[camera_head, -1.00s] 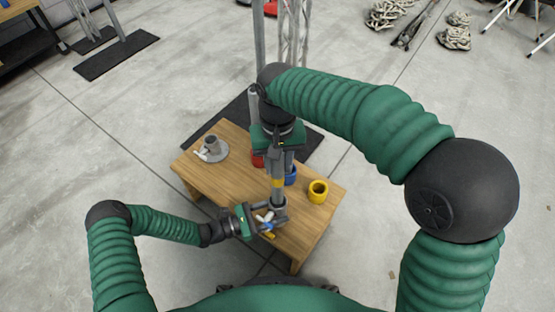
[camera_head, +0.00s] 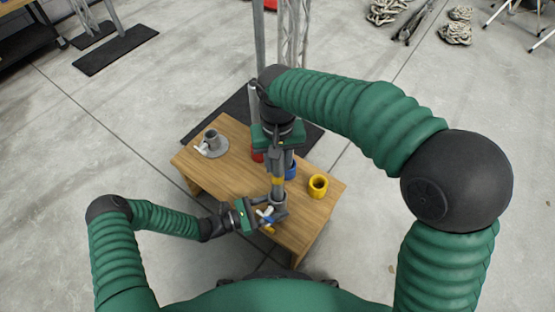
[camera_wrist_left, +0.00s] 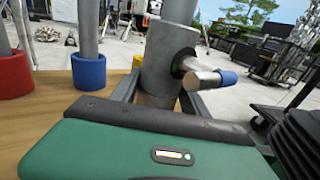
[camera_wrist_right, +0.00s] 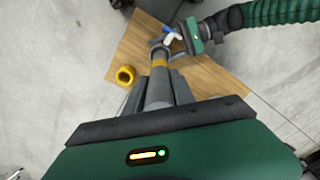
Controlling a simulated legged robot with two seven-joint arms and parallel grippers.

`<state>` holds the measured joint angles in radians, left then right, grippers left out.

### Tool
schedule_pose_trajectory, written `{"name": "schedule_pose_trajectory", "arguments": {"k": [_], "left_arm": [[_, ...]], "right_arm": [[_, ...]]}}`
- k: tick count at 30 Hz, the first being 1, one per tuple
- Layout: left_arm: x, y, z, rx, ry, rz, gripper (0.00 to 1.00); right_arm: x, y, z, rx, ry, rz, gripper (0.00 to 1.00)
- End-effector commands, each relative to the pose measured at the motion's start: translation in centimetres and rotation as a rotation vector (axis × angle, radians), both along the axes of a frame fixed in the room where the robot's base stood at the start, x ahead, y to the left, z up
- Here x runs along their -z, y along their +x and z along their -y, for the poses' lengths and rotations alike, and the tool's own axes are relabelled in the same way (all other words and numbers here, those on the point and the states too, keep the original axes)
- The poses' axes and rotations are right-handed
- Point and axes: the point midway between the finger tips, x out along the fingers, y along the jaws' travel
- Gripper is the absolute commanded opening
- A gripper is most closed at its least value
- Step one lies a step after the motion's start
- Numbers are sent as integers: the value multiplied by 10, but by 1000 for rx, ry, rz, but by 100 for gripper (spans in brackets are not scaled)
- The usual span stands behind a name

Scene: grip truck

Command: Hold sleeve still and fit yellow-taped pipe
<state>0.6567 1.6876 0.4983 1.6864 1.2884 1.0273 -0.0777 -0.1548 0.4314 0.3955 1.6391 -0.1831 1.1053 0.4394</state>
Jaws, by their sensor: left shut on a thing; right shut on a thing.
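The grey sleeve (camera_head: 279,207) stands upright near the table's front edge; its side stub with a blue tip (camera_wrist_left: 228,78) shows in the left wrist view. My left gripper (camera_head: 262,217) is shut around the sleeve from the left, with a finger on each side (camera_wrist_left: 160,98). The grey pipe with a yellow tape band (camera_head: 278,182) is upright above the sleeve. My right gripper (camera_head: 278,150) is shut on the pipe's upper part. The pipe (camera_wrist_right: 158,90) also shows in the right wrist view. Its lower end meets the sleeve's mouth; how deep it sits I cannot tell.
Pipes stand in a red holder (camera_wrist_left: 8,74) and a blue holder (camera_wrist_left: 88,70), close behind the sleeve. An empty yellow holder (camera_head: 318,187) is at the right. A grey flanged fitting (camera_head: 212,145) is at the table's left. The wooden table's (camera_head: 235,175) middle left is clear.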

Motion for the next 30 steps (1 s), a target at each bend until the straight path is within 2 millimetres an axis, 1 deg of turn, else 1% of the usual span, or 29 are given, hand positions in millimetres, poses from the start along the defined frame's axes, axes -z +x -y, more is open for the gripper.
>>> {"name": "schedule_pose_trajectory", "arguments": {"k": [30], "left_arm": [[0,0,0,-1,1,0,0]], "right_arm": [[46,0,0,0,0,0,0]]}}
